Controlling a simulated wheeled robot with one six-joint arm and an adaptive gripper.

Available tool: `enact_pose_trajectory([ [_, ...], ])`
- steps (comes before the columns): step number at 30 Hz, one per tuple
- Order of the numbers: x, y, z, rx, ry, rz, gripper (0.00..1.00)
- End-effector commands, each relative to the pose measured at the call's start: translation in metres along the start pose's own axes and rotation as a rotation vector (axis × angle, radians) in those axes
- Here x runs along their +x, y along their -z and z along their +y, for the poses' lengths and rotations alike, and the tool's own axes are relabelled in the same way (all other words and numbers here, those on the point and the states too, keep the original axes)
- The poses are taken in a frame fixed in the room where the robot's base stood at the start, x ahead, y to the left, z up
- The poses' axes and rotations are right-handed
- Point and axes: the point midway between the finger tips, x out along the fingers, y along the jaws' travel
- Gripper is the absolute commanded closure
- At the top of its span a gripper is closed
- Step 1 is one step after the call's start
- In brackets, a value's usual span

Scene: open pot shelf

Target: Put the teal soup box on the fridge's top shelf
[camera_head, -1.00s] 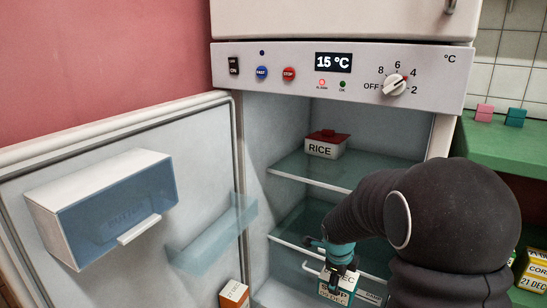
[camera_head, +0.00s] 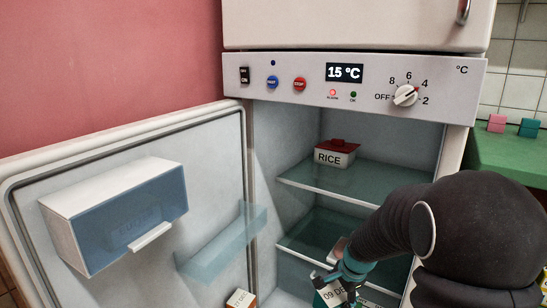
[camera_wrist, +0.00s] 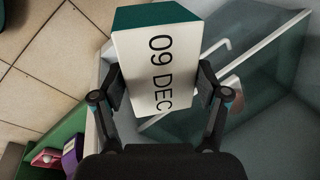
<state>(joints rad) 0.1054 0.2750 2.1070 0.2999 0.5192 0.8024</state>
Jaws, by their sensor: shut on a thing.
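The teal soup box (camera_head: 327,298) is low in front of the open fridge in the head view, partly cut off by the bottom edge. In the wrist view the box (camera_wrist: 156,70) shows a white face reading "09 DEC" and a teal end. My gripper (camera_wrist: 164,88) is shut on it, one finger on each side. The fridge's top shelf (camera_head: 310,178) is glass and holds a white rice box with a red lid (camera_head: 336,154) toward its back left. The shelf's middle and right look bare, though my arm hides part of the right side.
The fridge door (camera_head: 100,165) stands open to the left, with a lidded bin (camera_head: 120,215) and a clear door rack (camera_head: 222,245). A lower glass shelf (camera_head: 320,232) sits under the top one. A green counter (camera_head: 505,160) is at right.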

Motion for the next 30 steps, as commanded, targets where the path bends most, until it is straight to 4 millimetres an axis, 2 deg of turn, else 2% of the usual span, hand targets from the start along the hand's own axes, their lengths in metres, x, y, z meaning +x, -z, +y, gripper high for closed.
enact_pose_trajectory([
  [11, 0.014, -0.015, 0.001, -0.455, 0.000, -0.141, 0.96],
  [24, 0.043, -0.036, 0.007, -1.112, 0.000, -0.345, 0.96],
  [27, 0.052, -0.039, 0.012, -1.203, -0.001, -0.374, 0.96],
  [30, 0.062, -0.038, 0.021, -1.152, -0.001, -0.357, 0.96],
])
